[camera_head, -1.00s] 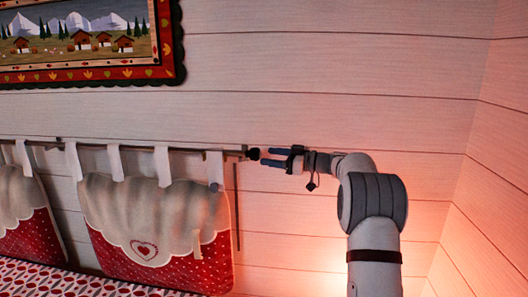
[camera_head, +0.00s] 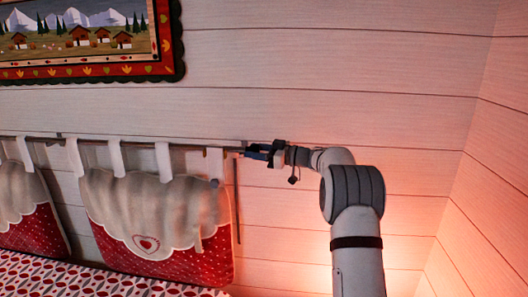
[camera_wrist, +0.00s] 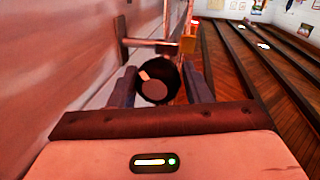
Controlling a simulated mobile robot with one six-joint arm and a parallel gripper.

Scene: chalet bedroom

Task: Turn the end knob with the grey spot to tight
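The end knob (camera_wrist: 156,92) is dark and round, with a grey spot on its face and a short pale mark at the spot's upper left. It sits at the end of the wall rail (camera_head: 90,142), which carries the hanging cushions. My gripper (camera_head: 247,152) is at the rail's right end, and its fingers hide the knob in the head view. In the wrist view, my gripper (camera_wrist: 159,70) has one finger on each side of the knob. The fingers are apart; I cannot make out firm contact.
A bracket (camera_wrist: 150,44) joins the rail to the wall close beyond the knob. A red and white cushion (camera_head: 160,225) hangs left of my gripper. A framed picture (camera_head: 90,40) is above left. The wall to the right is bare.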

